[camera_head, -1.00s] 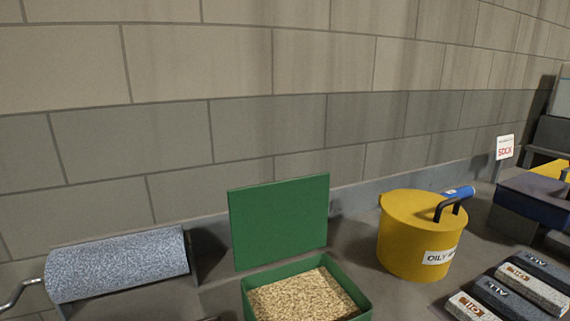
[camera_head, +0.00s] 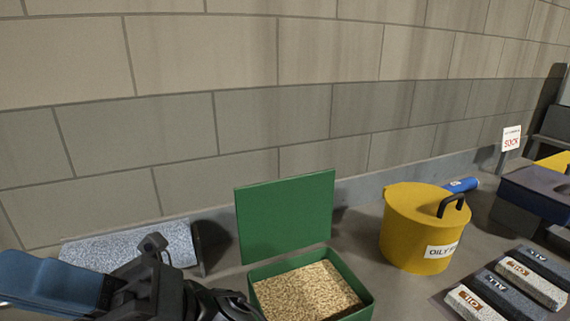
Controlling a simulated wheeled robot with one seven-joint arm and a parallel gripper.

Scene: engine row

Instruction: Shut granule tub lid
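The green granule tub (camera_head: 368,300) stands at the bottom middle of the head view, filled with tan granules (camera_head: 308,290). Its flat green lid (camera_head: 286,217) stands open and upright at the tub's back edge. My arm has come in at the lower left, with a dark gripper part (camera_head: 150,290) left of the tub and in front of the grey roll. The fingers cannot be made out clearly, so I cannot tell whether they are open or shut. I see no contact with the lid.
A speckled grey roll (camera_head: 128,247) lies at the left, partly hidden by my arm. A yellow oily-rag bin (camera_head: 412,232) with a black handle stands right of the tub. Labelled grey blocks (camera_head: 532,283) lie at the lower right. A block wall (camera_head: 270,110) stands behind.

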